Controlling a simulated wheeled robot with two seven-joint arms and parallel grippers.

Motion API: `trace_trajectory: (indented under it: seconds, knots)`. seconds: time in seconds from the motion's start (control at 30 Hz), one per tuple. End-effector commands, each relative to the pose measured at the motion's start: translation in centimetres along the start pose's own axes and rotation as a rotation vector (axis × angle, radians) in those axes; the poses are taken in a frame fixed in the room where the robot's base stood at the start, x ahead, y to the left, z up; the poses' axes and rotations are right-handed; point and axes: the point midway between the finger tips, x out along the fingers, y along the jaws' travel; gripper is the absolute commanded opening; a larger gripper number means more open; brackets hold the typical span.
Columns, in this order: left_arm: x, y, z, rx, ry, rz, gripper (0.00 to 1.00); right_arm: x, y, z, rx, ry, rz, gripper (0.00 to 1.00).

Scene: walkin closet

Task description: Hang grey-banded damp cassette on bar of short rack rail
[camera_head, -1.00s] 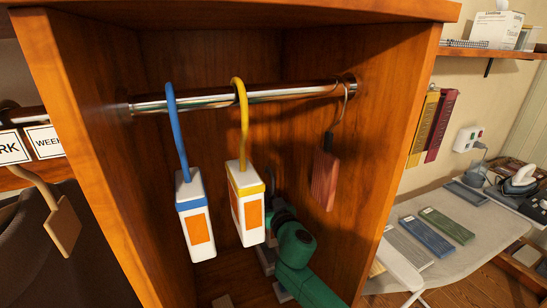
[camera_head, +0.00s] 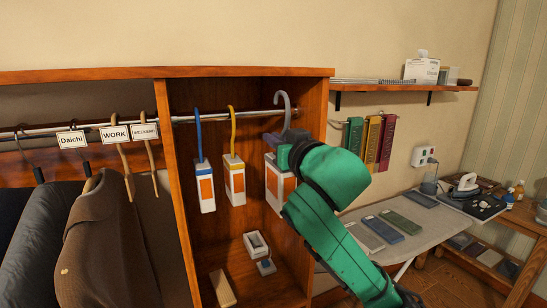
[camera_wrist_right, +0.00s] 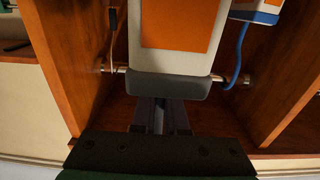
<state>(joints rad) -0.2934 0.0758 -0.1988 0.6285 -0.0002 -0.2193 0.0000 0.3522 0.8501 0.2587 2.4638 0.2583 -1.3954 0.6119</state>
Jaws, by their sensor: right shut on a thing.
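The grey-banded cassette (camera_head: 279,182), white with an orange panel and grey hook, is upright at the right end of the short rail (camera_head: 220,117). My right gripper (camera_head: 274,139) is shut on it near its top. In the right wrist view the cassette (camera_wrist_right: 180,25) fills the top middle, its grey band (camera_wrist_right: 168,87) just beyond the gripper (camera_wrist_right: 160,112). The grey hook (camera_head: 284,97) shows at the bar's height in the head view; I cannot tell whether it bears on the bar. My left gripper is not in view.
A blue-hooked cassette (camera_head: 205,187) and a yellow-hooked cassette (camera_head: 234,181) hang to the left on the same rail. The cabinet's side walls (camera_head: 313,130) are close. A white box (camera_head: 255,244) and other small items lie on the cabinet floor.

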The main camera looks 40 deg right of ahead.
Motion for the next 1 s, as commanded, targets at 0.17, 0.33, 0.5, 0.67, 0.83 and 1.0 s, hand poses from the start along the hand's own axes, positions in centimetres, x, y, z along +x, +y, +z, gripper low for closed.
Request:
trace_trajectory:
  seconds: [0.17,0.33,0.5,0.67,0.83,1.0]
  knots:
    - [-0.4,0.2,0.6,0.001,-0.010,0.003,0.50,1.4,0.1,-0.1,0.001,-0.002,0.001,0.00]
    - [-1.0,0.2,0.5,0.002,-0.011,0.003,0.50,3.5,0.1,-0.2,0.003,-0.002,0.001,0.00]
    - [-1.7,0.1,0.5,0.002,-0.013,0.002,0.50,5.6,0.1,-0.3,0.003,-0.001,0.001,0.00]
    - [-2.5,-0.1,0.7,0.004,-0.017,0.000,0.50,7.6,0.1,-0.3,0.003,0.000,0.001,0.00]
    - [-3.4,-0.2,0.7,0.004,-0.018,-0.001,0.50,9.7,0.1,-0.3,0.002,-0.001,0.002,0.00]
    - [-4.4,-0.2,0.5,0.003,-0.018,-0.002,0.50,11.8,0.1,-0.3,0.003,-0.001,0.002,0.00]
